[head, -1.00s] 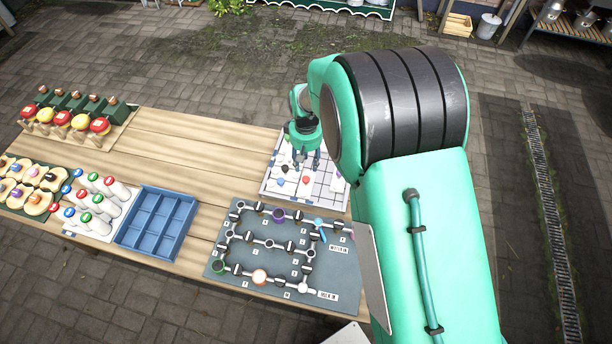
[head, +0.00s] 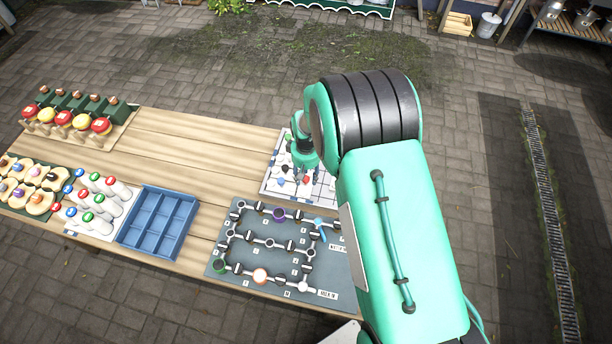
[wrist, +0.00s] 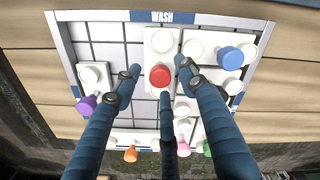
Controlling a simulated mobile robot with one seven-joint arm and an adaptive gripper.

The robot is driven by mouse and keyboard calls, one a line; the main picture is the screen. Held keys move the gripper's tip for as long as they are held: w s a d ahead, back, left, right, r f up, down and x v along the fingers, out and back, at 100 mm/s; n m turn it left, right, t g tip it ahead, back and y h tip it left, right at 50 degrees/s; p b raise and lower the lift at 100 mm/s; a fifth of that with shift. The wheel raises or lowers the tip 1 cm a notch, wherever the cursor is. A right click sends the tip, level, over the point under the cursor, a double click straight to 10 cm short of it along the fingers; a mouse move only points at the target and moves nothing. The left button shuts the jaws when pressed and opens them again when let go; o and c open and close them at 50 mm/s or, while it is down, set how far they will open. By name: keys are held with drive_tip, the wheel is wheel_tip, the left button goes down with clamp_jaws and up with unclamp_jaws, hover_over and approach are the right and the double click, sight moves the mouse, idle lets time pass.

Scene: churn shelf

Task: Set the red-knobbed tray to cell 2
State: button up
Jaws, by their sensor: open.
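The red-knobbed tray is a white slab with pale round bumps (wrist: 160,42) and a red knob (wrist: 160,76), lying on the gridded white board (wrist: 62,38) marked WASH in the wrist view. My gripper (wrist: 159,73) has its three blue fingers spread. Two fingertips are left and right of the red knob and the third is below it in the picture. No finger clearly touches the knob. In the head view my gripper (head: 300,178) is over the same board, with its tips partly blending into the trays. I cannot read any cell numbers.
White trays with blue (wrist: 231,58), purple (wrist: 88,105), orange (wrist: 130,154) and other knobs share the board. Bare grid shows left of the red-knobbed tray. A grey pipe board (head: 225,262) and an empty blue compartment box (head: 150,240) stand nearby on the wooden table.

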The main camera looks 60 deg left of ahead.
clamp_jaws()
drive_tip(key=shift+w+a+b, duration=1.6)
drive_tip(key=shift+w+a, duration=0.5)
drive_tip(key=shift+w, duration=0.05)
unclamp_jaws()
drive_tip(key=shift+r, duration=0.15)
wheel_tip(320, 180, up, 12)
